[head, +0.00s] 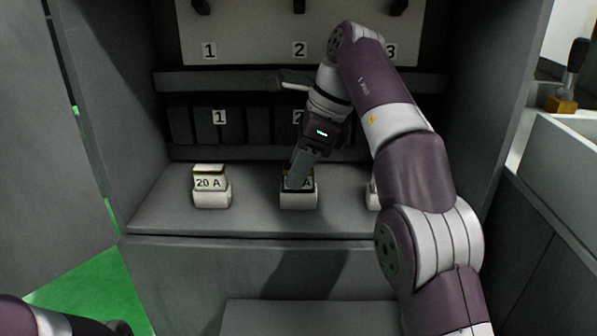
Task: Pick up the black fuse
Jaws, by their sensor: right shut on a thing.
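The black fuse (309,180) stands in the middle white holder (298,201) on the grey shelf. It has a yellowish top edge and a label, of which only the end "A" shows. My right gripper (300,168) reaches down from above and is shut on the fuse. Its fingers hide much of the fuse's front and top. The fuse still looks seated in its holder; I see no gap below it. Part of my left arm shows at the bottom left corner, but its gripper is not in view.
A white-topped fuse marked "20 A" (209,181) stands in a holder to the left. Another white holder (373,196) at the right is partly hidden by my right arm. Behind is a panel (255,30) numbered 1 to 3. Cabinet walls close in both sides.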

